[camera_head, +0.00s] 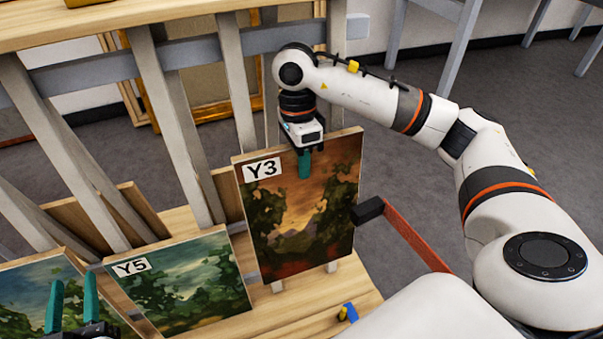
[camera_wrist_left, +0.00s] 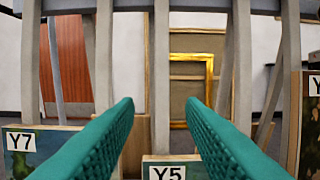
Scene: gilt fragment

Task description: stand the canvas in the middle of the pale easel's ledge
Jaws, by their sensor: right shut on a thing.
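The canvas labelled Y3 (camera_head: 300,215), an orange-brown landscape, stands nearly upright at the rack's right end in the head view. My right gripper (camera_head: 304,160) is shut on its top edge, one teal finger in front of the picture. Whether its bottom edge rests on the shelf is unclear. Its label edge shows at the right of the left wrist view (camera_wrist_left: 313,85). My left gripper (camera_head: 72,302) is open and empty, in front of the canvases at lower left; its two teal fingers (camera_wrist_left: 163,115) are spread in its wrist view. I cannot make out a separate pale easel.
A canvas labelled Y5 (camera_head: 185,285) leans left of Y3, and another green canvas (camera_head: 35,295) is further left. Grey posts (camera_head: 175,125) rise behind them to a wooden top shelf (camera_head: 130,15). A black block (camera_head: 368,210) on a red bar (camera_head: 415,235) is close to Y3's right edge.

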